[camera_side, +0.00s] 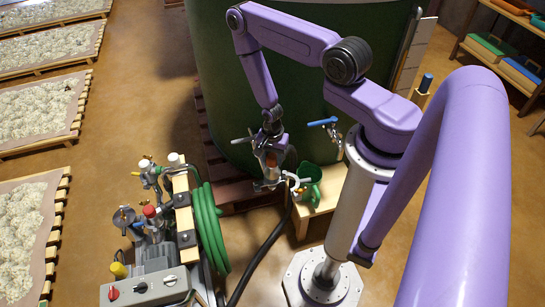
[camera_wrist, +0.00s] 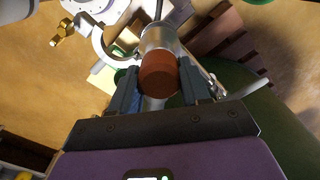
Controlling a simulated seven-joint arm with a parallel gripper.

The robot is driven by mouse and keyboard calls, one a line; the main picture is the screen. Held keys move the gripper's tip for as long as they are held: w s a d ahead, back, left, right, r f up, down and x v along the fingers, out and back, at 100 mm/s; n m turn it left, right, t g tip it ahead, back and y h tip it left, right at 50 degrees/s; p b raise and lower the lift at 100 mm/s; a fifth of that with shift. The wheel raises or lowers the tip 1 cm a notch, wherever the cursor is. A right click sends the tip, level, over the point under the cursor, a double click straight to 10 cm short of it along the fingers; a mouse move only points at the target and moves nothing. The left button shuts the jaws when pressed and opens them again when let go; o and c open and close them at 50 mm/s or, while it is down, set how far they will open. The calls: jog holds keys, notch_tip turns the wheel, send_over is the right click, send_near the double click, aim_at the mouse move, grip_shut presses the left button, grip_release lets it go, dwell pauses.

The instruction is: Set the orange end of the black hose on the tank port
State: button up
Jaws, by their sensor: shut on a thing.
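My gripper (camera_wrist: 157,88) is shut on the orange end (camera_wrist: 160,72) of the black hose, just below its front edge a metal collar shows. In the side view the orange end (camera_side: 271,160) is between my fingers, close in front of the green tank (camera_side: 290,60). The black hose (camera_side: 264,250) hangs below and runs down to the floor at the front. A blue-handled valve (camera_side: 324,122) sits on the tank to the right of my gripper. I cannot tell which fitting is the tank port; no joining of hose and port is visible.
A pale curved fitting (camera_side: 296,183) and a green jug (camera_side: 308,182) are just right of the hose, on a wooden stand (camera_side: 315,207). A pump unit (camera_side: 148,285) with a coiled green hose (camera_side: 208,230) stands left.

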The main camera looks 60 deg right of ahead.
jog(key=shift+f, duration=0.15)
jog(key=shift+f, duration=0.7)
jog(key=shift+f, duration=0.25)
jog(key=o, duration=1.7)
notch_tip(320, 180, up, 12)
jog(key=shift+f, duration=0.25)
